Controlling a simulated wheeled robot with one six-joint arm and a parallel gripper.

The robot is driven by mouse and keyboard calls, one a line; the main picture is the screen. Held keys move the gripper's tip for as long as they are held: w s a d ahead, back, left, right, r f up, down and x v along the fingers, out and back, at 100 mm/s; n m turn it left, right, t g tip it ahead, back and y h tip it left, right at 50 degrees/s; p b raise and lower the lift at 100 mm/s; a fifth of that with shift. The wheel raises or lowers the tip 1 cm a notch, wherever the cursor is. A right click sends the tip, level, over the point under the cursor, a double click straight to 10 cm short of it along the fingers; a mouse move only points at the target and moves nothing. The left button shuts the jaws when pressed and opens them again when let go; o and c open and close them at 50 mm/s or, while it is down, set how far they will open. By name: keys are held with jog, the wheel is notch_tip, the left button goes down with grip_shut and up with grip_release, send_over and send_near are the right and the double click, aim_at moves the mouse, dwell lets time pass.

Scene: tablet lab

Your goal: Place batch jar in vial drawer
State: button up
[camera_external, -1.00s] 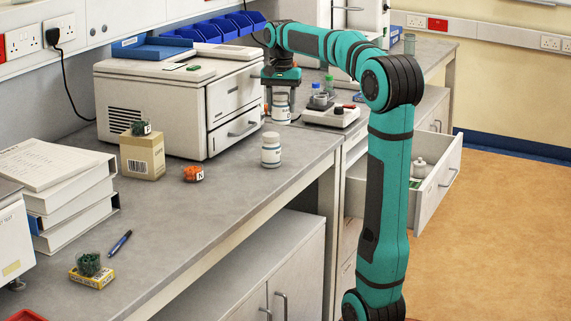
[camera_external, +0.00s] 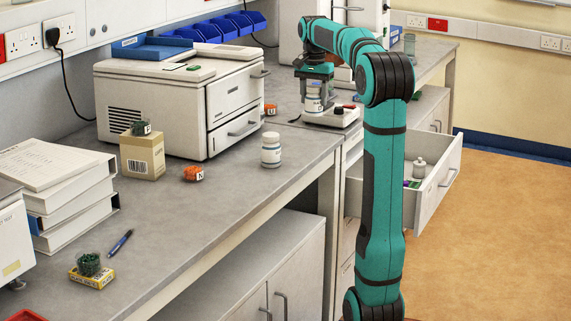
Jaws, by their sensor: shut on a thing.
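My gripper (camera_external: 314,82) is shut on a white jar with a label (camera_external: 313,98), the likely batch jar. An open drawer (camera_external: 433,196) juts out below the bench on the right, behind my arm. A small whitish bottle (camera_external: 419,168) and a green item stand inside it. I cannot read whether this is the vial drawer. A second, similar white jar (camera_external: 271,150) stands on the bench near its front edge.
A white cabinet-like instrument (camera_external: 150,98) stands on the bench, with blue bins (camera_external: 222,28) behind it. A cardboard box (camera_external: 142,157) and an orange item (camera_external: 193,174) stand in front. Binders (camera_external: 70,185) are at the left. Bench space around the second jar is clear.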

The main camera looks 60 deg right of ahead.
jog(key=s+d+f+m, duration=0.3)
jog(key=s+d, duration=0.8)
jog(key=d, duration=0.2)
jog(key=s+d+f+n, duration=0.1)
jog(key=d+f, duration=0.3)
jog(key=f, duration=0.3)
jog(key=s+d+f, duration=0.2)
jog(key=d+f, duration=0.1)
jog(key=f, duration=0.3)
jog(key=s+d+f+n, duration=0.1)
jog(key=d+f, duration=0.3)
jog(key=f, duration=0.3)
jog(key=shift+n, duration=0.6)
jog(key=shift+w+d+f, duration=0.1)
jog(key=shift+w+f, duration=0.1)
jog(key=shift+f, duration=2.45)
jog(key=shift+w+d+f, duration=0.1)
jog(key=shift+w+f, duration=0.15)
jog(key=shift+f, duration=2.35)
jog(key=shift+w+d+f, duration=0.1)
jog(key=shift+w+f, duration=0.1)
jog(key=shift+f, duration=2.45)
jog(key=shift+f, duration=0.15)
jog(key=o, duration=1)
jog(key=shift+o, duration=0.2)
notch_tip(320, 180, up, 12)
